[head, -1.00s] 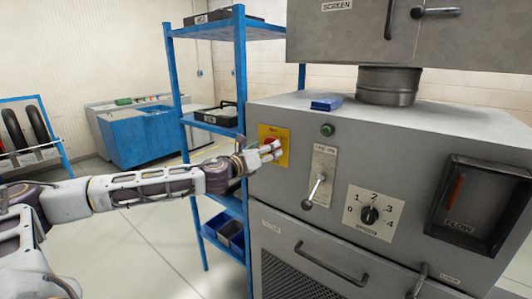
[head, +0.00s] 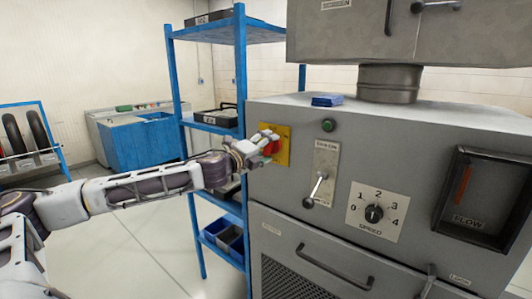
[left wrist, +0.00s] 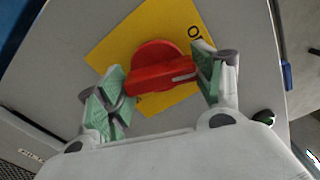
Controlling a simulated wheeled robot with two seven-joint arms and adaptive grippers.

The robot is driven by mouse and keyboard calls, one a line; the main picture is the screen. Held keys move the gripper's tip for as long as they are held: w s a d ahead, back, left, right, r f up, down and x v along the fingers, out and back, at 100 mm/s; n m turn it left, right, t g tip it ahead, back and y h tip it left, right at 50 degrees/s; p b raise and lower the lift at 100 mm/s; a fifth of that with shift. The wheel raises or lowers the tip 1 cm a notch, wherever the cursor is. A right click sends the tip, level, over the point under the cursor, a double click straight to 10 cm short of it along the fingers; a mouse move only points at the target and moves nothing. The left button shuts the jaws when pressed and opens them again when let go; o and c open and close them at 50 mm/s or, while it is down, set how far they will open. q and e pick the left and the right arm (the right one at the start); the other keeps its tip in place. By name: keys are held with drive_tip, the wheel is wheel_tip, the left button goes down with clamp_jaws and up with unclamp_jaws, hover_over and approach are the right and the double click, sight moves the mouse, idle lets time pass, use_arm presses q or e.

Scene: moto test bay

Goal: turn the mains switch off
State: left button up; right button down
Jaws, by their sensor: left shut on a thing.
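The mains switch is a red rotary knob (head: 271,147) on a yellow plate (head: 284,152) at the left of the grey cabinet's front. In the left wrist view the red knob (left wrist: 157,66) has a pale mark on its bar, pointing toward the right finger. Partly hidden lettering shows on the yellow plate (left wrist: 118,47) at upper right. My left gripper (head: 267,141) is at the switch, shut on the knob. In the left wrist view its green-padded fingers (left wrist: 165,75) stand at either end of the bar. My right gripper is not in view.
The grey cabinet (head: 400,140) also carries a green button (head: 328,125), a fan lever (head: 315,190), a speed dial (head: 374,213) and a flow gauge (head: 480,195). A blue shelf rack (head: 240,70) stands close behind my left gripper. Open floor lies at lower left.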

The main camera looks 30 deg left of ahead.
use_arm(q)
drive_tip(key=shift+a+n+b, duration=0.1)
drive_tip(key=shift+n+b, duration=0.8)
drive_tip(key=shift+n, duration=1.1)
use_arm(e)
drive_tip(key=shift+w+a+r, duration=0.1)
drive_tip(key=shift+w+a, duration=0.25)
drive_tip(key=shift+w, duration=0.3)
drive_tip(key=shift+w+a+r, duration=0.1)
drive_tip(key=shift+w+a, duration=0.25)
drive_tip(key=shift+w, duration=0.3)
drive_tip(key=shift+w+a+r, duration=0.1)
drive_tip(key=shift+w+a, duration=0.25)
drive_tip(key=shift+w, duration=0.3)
use_arm(q)
drive_tip(key=o, duration=1)
drive_tip(key=shift+s, duration=0.25)
drive_tip(key=shift+s+a, duration=0.1)
drive_tip(key=shift+s, duration=1.85)
approach(266, 147)
drive_tip(key=shift+s+a, duration=0.1)
drive_tip(key=shift+s, duration=0.95)
